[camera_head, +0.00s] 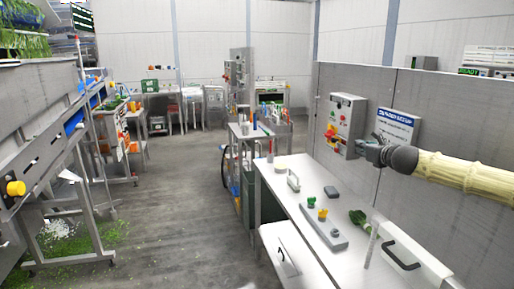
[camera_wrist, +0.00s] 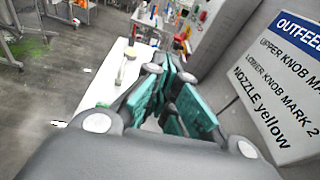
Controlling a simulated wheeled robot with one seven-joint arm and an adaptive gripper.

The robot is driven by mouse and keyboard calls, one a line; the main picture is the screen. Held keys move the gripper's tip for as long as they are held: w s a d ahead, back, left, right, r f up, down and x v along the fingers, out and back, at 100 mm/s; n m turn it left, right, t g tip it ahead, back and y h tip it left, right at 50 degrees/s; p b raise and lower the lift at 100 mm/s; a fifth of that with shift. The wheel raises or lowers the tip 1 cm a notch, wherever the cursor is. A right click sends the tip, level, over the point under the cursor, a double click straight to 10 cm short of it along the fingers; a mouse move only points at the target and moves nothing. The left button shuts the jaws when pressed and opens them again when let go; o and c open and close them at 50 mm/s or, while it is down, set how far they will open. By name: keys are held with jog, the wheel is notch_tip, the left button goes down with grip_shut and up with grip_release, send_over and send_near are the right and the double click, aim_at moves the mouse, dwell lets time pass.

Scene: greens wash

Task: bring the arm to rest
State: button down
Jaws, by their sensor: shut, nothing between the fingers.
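My gripper (camera_head: 362,152) is at the end of my arm, which reaches in from the right edge in a cream sleeve. It is raised above the white worktop (camera_head: 345,262), in front of the grey partition wall. In the wrist view my gripper (camera_wrist: 170,72) shows dark fingers with teal pads, shut and empty. Its tips look towards the far end of the worktop. In the head view it is beside the lower left of a white sign (camera_head: 396,124); the sign's text in the wrist view (camera_wrist: 290,80) mentions knob marks and "NOZZLE yellow".
A control box (camera_head: 346,120) is on the partition near my gripper. On the worktop are a grey block with green and yellow knobs (camera_head: 324,230), a leafy green item (camera_head: 359,221) and a black handle (camera_head: 401,256). The floor at left centre is open.

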jog(key=s+a+f+n+g+y, duration=0.1)
jog(key=s+a+f+n+g, duration=0.2)
jog(key=a+f, duration=0.9)
jog(key=s+a+f+n+g, duration=0.2)
jog(key=s+a+f+n, duration=0.2)
jog(key=s+a+f, duration=0.45)
jog(key=s+a+f+n+g, duration=0.2)
jog(key=s+a+f+n, duration=0.3)
jog(key=f, duration=0.7)
jog(key=s+a+f+n+g, duration=0.1)
jog(key=s+a+f+n, duration=0.3)
jog(key=s+f, duration=0.5)
jog(key=s+d+f+n+g, duration=0.1)
jog(key=s+f+n, duration=0.2)
jog(key=s+f, duration=0.35)
jog(key=s+d+f+n+g+h, duration=0.15)
jog(key=s+f, duration=0.25)
jog(key=s, duration=0.5)
jog(key=s+f+n+g, duration=0.2)
jog(key=s+f+n, duration=0.25)
jog(key=s, duration=0.35)
jog(key=s+d+f+n+g+h, duration=0.1)
jog(key=s+d+n, duration=0.4)
jog(key=s, duration=0.5)
jog(key=s+d+n+g+h, duration=0.2)
jog(key=s+d, duration=0.5)
jog(key=s, duration=0.2)
notch_tip(320, 180, down, 8)
jog(key=b, duration=0.8)
jog(key=shift+f, duration=0.15)
